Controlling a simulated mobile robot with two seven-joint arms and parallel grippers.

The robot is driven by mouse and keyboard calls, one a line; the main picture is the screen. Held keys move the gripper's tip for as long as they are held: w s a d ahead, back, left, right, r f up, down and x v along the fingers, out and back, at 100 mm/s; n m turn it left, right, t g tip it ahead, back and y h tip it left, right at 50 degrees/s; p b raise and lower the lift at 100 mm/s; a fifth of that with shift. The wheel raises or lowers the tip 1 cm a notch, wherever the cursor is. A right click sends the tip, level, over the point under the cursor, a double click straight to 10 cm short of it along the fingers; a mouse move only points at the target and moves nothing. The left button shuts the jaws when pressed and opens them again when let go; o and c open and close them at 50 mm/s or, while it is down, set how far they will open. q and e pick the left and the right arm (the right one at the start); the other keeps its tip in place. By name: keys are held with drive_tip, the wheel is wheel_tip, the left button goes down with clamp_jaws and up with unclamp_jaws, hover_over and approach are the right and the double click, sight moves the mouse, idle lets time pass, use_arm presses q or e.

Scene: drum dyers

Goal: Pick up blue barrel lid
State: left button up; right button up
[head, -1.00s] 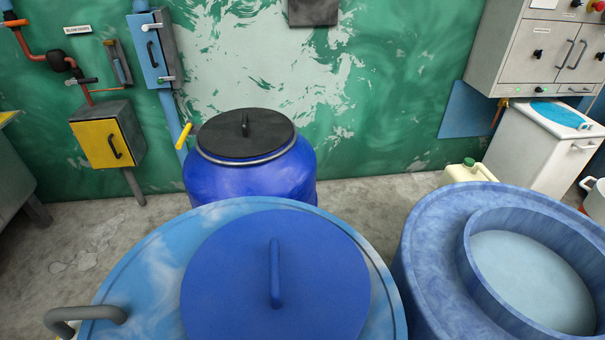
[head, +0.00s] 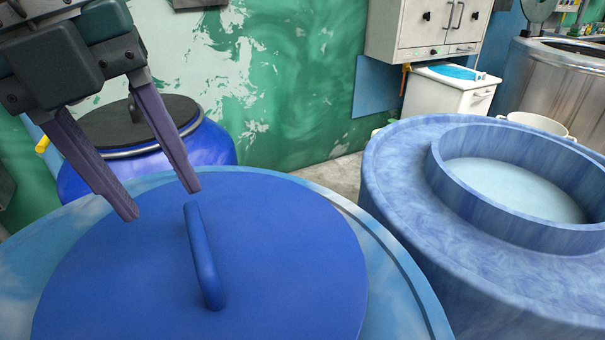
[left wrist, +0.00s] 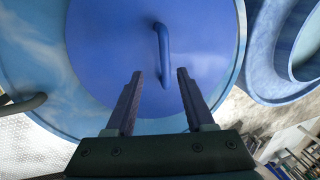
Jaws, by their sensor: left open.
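The blue barrel lid (head: 280,245) is a flat round disc with a raised bar handle (head: 203,255), lying on the light blue barrel (head: 395,270). My left gripper (head: 165,205) is open and empty, coming in from the upper left above the lid, with its fingertips just left of and beyond the handle's far end. In the left wrist view the lid (left wrist: 110,45) fills the upper middle. There the handle (left wrist: 162,50) stands ahead of and between the two open fingers (left wrist: 157,75), apart from them. My right gripper is not in view.
A darker blue barrel with a black lid (head: 180,108) stands behind, partly hidden by my gripper. A blue vat with a round opening (head: 400,200) stands to the right. A white cabinet (head: 450,95) and a metal drum (head: 560,80) are farther back.

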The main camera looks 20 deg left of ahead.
sight(193, 230)
use_arm(q)
drive_tip(key=shift+w+d+f, duration=0.1)
drive_tip(key=shift+d+f, duration=0.05)
drive_tip(key=shift+f, duration=0.45)
drive_tip(key=shift+w+d+f, duration=0.1)
drive_tip(key=shift+f, duration=0.5)
drive_tip(key=f, duration=0.1)
drive_tip(key=f+b, duration=0.1)
drive_tip(key=f, duration=0.1)
drive_tip(key=w+d+f+b, duration=0.1)
drive_tip(key=f, duration=0.1)
drive_tip(key=shift+w+f, duration=0.1)
clamp_jaws()
